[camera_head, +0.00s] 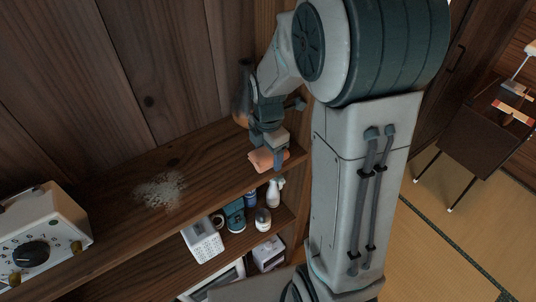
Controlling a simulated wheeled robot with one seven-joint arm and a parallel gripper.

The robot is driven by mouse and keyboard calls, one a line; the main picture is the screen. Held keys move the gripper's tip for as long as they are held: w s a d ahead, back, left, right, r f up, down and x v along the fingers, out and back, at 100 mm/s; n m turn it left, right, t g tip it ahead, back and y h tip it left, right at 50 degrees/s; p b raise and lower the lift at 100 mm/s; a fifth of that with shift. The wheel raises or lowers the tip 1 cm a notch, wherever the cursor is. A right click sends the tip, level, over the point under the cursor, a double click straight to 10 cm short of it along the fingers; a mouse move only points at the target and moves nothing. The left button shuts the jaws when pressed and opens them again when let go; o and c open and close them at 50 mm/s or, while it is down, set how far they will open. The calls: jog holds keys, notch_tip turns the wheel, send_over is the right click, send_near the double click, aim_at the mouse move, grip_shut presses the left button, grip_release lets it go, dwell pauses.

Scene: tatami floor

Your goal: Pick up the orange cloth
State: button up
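The orange cloth (262,161) lies as a small folded pad near the right end of the wooden shelf top (115,225), close to its front edge. My gripper (272,158) points down at the cloth, with a finger in front of its right part. It looks very near or touching the cloth, but contact is not clear. The far finger and any gap between the fingers are hidden, so I cannot tell whether it is open or shut.
White powder (160,190) is scattered mid-shelf. A dark vase (242,92) stands behind my gripper, against the wood wall. Below are a white basket (203,241), a teal canister (235,217) and a white spray bottle (274,193).

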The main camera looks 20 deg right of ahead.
aim_at(268, 152)
jog(key=c, duration=0.5)
jog(key=shift+r, duration=0.2)
jog(key=shift+s+a+r+b, duration=0.1)
jog(key=shift+s+r+b, duration=0.05)
jog(key=shift+b, duration=0.3)
notch_tip(268, 152, up, 7)
jog(key=shift+f+b, duration=0.15)
jog(key=shift+b, duration=0.45)
jog(key=s+a+b, duration=0.2)
jog(key=s+a, duration=0.1)
jog(key=s, duration=0.6)
jog(key=s+a+b, duration=0.2)
jog(key=s+a, duration=0.2)
jog(key=s, duration=0.5)
jog(key=shift+s+f, duration=0.15)
jog(key=shift+f, duration=0.05)
